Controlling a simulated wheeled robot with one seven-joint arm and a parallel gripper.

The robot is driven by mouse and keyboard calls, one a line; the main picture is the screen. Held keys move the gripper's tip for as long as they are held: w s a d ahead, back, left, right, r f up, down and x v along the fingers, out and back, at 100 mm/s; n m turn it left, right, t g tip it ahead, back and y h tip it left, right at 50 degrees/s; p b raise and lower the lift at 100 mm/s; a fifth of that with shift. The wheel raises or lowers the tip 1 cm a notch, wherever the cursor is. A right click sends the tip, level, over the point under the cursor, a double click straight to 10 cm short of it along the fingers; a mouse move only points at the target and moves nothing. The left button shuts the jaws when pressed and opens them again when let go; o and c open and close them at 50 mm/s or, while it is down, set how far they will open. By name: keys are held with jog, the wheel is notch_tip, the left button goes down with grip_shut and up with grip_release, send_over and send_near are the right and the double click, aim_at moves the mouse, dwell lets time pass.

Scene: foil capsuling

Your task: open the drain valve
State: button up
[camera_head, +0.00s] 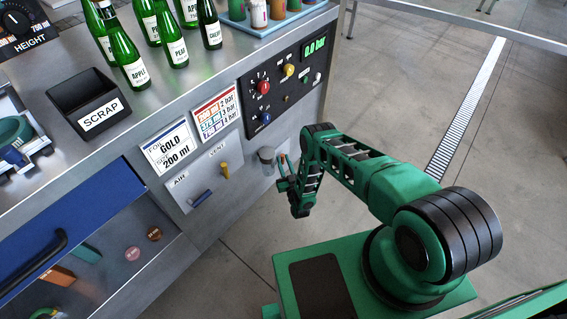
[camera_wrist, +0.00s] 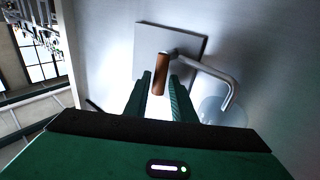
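The drain valve shows in the wrist view as a copper-brown lever handle (camera_wrist: 160,74) in front of a grey square plate (camera_wrist: 182,38). A bent metal spout (camera_wrist: 222,75) runs from it to the right and down.
The cabinet front has an AIR/VENT panel (camera_head: 206,180) with a blue and a yellow handle, left of my gripper. A control panel (camera_head: 287,78) with knobs is above. Green bottles (camera_head: 127,58) and a scrap bin (camera_head: 88,98) stand on top. The floor at right is clear.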

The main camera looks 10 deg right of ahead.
jog(key=s, duration=1)
jog(key=shift+s+d+f, duration=0.2)
jog(key=shift+s+f, duration=0.2)
jog(key=shift+f, duration=0.05)
